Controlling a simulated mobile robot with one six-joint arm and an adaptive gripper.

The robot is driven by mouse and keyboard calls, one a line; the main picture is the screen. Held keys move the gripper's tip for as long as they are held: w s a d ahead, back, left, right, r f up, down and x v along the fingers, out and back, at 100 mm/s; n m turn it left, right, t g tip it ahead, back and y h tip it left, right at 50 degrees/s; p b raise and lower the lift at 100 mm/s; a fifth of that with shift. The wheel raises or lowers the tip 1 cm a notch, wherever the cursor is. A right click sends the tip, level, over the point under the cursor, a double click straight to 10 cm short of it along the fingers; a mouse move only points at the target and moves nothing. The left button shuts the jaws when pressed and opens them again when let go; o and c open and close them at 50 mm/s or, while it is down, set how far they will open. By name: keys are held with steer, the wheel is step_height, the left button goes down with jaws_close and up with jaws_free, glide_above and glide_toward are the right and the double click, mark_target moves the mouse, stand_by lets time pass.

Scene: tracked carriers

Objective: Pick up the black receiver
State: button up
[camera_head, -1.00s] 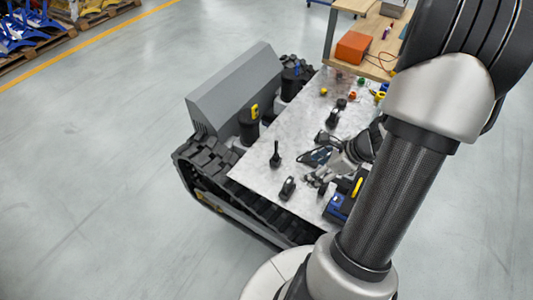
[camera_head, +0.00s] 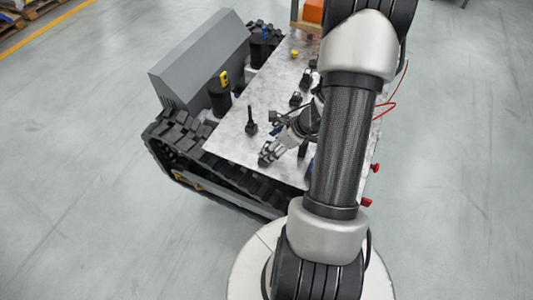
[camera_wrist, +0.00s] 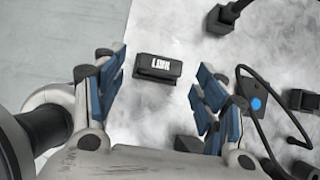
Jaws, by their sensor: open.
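A small black box marked "LINK" (camera_wrist: 158,69), which looks like the receiver, lies on the pale top plate (camera_wrist: 175,110) in the wrist view. My gripper (camera_wrist: 160,74) is open, with blue-padded fingers on either side of the box in the picture. No finger visibly touches it, and my height above it is hard to judge. In the head view my gripper (camera_head: 268,152) is over the near part of the tracked carrier's plate (camera_head: 228,143).
A black upright antenna-like piece (camera_head: 251,121) stands left of my gripper. A black device with a blue dot (camera_wrist: 256,103) and cable lies right of my fingers in the wrist view. Black cylinders (camera_head: 220,97) and a grey sloped housing (camera_head: 203,60) line the carrier's far-left side.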

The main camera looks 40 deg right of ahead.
steer(key=b+x, duration=0.1)
steer(key=x, duration=0.3)
steer(key=shift+r, duration=0.1)
steer(key=shift+c, duration=0.6)
steer(key=c, duration=1.1)
